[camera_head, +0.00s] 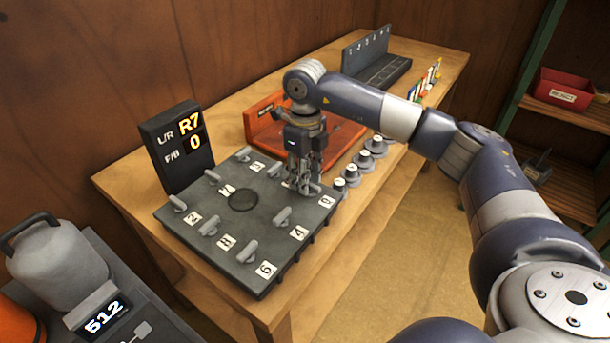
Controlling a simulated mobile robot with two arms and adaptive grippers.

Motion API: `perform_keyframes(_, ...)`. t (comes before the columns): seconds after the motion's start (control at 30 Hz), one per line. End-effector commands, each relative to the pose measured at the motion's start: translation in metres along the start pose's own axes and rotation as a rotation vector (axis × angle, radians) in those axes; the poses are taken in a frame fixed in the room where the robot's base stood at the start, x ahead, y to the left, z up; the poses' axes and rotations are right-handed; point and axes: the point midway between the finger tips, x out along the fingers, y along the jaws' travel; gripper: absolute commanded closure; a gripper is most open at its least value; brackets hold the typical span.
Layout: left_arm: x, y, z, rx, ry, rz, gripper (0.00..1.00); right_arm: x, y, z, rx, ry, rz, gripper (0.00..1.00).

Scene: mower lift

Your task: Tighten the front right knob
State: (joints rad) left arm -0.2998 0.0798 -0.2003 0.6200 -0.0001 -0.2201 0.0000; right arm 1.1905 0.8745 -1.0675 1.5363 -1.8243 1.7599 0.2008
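A dark grey plate (243,201) with several grey lever-like knobs and white number cards lies on the wooden bench. One knob (282,217) stands near card 4, and another (250,248) stands near card 6 at the near edge. My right gripper (304,183) points down at the plate's right side, with its fingertips at a knob there. The fingers largely hide that knob, and I cannot tell whether they grip it. A black display (178,147) behind the plate reads L/R R7 and F/B 0. My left gripper is not in view.
A red-orange tray (263,124) sits behind the gripper. Several grey round weights or knobs (364,161) line the bench's right edge. A dark rack (377,62) stands at the back. A scale reading 512 (105,316) bears a grey jug (57,263) at lower left.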

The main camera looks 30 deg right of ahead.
Motion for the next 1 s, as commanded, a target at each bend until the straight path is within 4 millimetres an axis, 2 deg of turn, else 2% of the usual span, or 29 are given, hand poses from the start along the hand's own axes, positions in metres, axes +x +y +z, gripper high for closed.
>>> perform_keyframes(0.17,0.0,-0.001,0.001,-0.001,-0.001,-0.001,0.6,-0.001,0.0,0.0,-0.001,0.001,0.0,0.69)
perform_keyframes(0.27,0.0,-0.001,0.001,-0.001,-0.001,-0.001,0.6,-0.01,0.0,0.001,-0.002,-0.001,0.0,0.69)
perform_keyframes(0.7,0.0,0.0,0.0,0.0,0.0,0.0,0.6,-0.097,0.0,0.001,0.0,-0.003,0.0,0.69)
perform_keyframes(0.83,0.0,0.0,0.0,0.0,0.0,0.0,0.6,-0.112,0.0,0.001,-0.001,-0.002,0.0,0.69)
perform_keyframes(1.0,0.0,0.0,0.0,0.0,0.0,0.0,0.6,-0.12,0.0,0.0,0.0,0.0,0.0,0.69)
